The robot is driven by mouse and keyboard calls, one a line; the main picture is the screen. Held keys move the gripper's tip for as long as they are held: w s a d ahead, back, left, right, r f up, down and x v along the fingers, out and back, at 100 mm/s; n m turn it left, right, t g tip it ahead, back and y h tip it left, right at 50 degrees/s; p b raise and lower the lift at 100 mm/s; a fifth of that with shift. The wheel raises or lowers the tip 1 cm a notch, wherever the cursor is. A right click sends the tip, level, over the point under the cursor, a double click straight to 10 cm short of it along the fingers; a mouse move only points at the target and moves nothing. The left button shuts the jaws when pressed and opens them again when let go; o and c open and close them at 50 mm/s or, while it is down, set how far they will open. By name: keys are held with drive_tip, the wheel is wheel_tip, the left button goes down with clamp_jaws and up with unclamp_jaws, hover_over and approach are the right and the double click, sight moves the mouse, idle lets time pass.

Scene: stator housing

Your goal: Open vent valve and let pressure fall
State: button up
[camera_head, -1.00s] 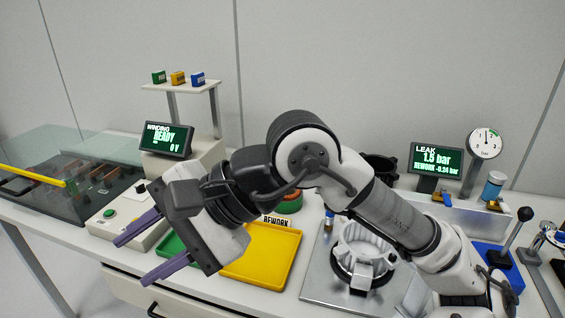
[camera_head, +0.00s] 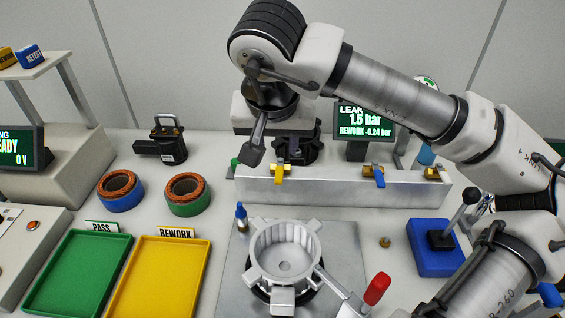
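A grey manifold block (camera_head: 330,190) stands at the back right of the bench. It carries a valve with a yellow handle (camera_head: 279,175) at left and a valve with a blue handle (camera_head: 379,177) right of middle; no label tells me which is the vent. The leak display (camera_head: 362,122) reads 1.5 bar, with "REWORK -0.24 bar" below. My gripper (camera_head: 243,110) is above and behind the yellow-handled valve, apparently not touching it. The pressure gauge (camera_head: 427,82) is mostly hidden behind my arm.
A pale stator housing (camera_head: 285,248) sits on a metal plate (camera_head: 345,232), beside a red-handled clamp (camera_head: 377,288). A blue lever base (camera_head: 436,262) stands right. Green (camera_head: 75,275) and yellow (camera_head: 160,280) trays and two copper-wound rings (camera_head: 120,190) (camera_head: 188,193) lie left.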

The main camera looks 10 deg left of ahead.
sight(279, 179)
drive_tip(key=p+x, duration=0.3)
drive_tip(key=x, duration=1)
drive_tip(key=shift+s+f, duration=0.1)
drive_tip(key=shift+f, duration=0.1)
drive_tip(key=shift+c, duration=0.5)
clamp_jaws()
